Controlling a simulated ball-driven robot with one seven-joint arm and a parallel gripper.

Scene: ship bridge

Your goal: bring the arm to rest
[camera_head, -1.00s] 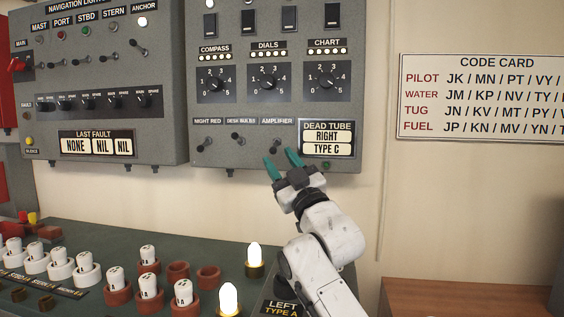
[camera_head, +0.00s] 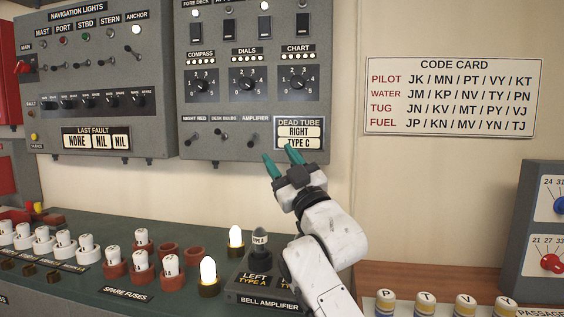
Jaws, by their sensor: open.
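My gripper (camera_head: 281,162) is at the middle of the head view, with its two teal fingers spread apart and nothing between them. It points up and to the left, in front of the lower edge of the grey dials panel (camera_head: 226,150). One fingertip overlaps the dead tube display (camera_head: 299,131), which reads RIGHT and TYPE C; I cannot tell whether it touches.
The green console (camera_head: 75,275) holds several white fuses (camera_head: 172,266) and two lit lamps (camera_head: 208,270). A wooden desk (camera_head: 430,275) at the right bears several lettered cylinders (camera_head: 466,304) and a grey dial box (camera_head: 545,225). The wall below the code card (camera_head: 450,98) is clear.

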